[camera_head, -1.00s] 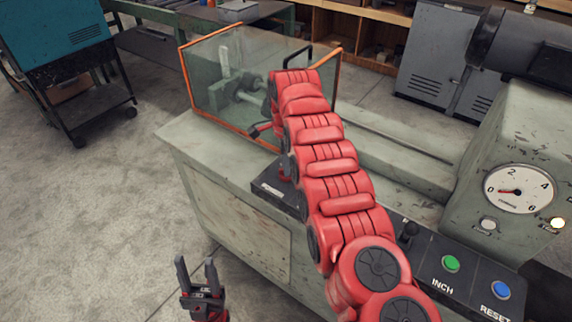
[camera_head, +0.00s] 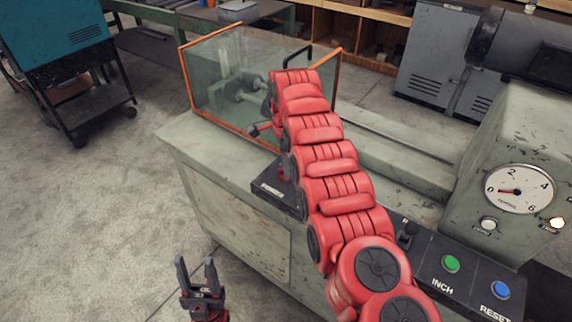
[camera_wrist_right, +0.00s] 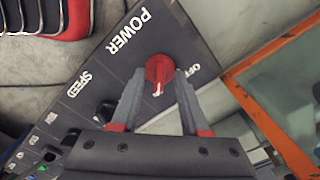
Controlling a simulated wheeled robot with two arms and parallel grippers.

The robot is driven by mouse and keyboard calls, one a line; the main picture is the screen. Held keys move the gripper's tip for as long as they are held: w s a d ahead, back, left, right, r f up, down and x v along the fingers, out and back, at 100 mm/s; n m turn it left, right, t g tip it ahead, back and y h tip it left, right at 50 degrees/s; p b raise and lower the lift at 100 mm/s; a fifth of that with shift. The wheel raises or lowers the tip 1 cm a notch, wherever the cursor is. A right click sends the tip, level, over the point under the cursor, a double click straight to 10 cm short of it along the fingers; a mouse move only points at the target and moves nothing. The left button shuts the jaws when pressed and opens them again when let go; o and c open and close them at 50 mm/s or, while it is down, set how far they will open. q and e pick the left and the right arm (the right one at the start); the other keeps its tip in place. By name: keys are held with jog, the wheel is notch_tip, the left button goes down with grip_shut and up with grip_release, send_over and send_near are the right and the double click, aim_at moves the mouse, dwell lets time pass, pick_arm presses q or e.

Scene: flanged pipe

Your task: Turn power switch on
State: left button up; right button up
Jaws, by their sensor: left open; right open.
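The power switch is a red round knob (camera_wrist_right: 160,68) on the dark control panel (camera_wrist_right: 105,62), beside the word POWER in the right wrist view. Its white mark sits at the knob's lower edge in that view, while the OFF label lies to its right. My right gripper (camera_wrist_right: 159,78) is open, with one finger on each side of the knob; whether they touch it I cannot tell. In the head view my red right arm covers the knob. My left gripper (camera_head: 196,264) is open and empty, low in front of the machine.
An orange-framed clear guard (camera_head: 213,88) stands just beyond the switch.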

jog(key=shift+r, duration=0.1)
jog(key=shift+r, duration=0.3)
notch_tip(320, 180, up, 6)
jog(key=p, duration=0.3)
jog(key=shift+d+r, duration=0.15)
notch_tip(320, 180, up, 10)
jog(key=p, duration=1)
jog(key=shift+r, duration=0.15)
jog(key=shift+s, duration=0.1)
